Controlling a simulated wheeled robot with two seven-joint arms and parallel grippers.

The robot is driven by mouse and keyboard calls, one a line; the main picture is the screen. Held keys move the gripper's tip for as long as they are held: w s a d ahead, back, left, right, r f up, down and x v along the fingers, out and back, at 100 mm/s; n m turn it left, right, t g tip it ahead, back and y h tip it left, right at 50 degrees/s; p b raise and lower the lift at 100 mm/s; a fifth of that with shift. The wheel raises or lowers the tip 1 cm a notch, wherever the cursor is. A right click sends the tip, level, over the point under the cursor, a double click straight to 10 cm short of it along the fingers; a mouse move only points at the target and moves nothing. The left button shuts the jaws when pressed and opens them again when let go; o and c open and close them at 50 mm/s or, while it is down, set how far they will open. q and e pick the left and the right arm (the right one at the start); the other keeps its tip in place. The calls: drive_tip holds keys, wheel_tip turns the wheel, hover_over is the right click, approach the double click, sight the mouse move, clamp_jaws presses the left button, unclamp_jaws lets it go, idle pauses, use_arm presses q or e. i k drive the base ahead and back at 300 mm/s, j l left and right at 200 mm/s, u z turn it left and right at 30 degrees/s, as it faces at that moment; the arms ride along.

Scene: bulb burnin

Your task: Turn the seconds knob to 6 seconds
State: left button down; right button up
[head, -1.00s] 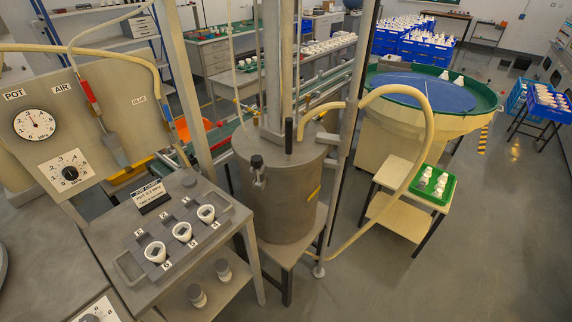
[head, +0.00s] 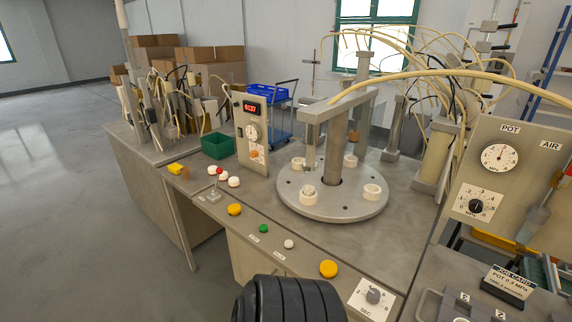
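The seconds knob (head: 374,296) is a grey dial on a white plate marked SEC (head: 361,305), at the front edge of the bench, lower right. Its numbers and pointer are too small to read surely. A black ribbed part of my own arm stands at the bottom middle, left of the plate and apart from it in the picture. Neither gripper shows, so whether they are open or shut is hidden.
A yellow button (head: 328,269) sits just left of the plate. A round grey turntable (head: 332,204) with white cups stands behind it. To the right are a job card (head: 508,284), an MPa knob (head: 476,206) and a pot gauge (head: 500,157).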

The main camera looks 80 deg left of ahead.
sight(373, 296)
drive_tip(key=u, duration=2.8)
drive_tip(key=z, duration=1.05)
drive_tip(key=j+z, duration=0.35)
drive_tip(key=k+j+z, duration=0.15)
drive_tip(key=z, duration=0.2)
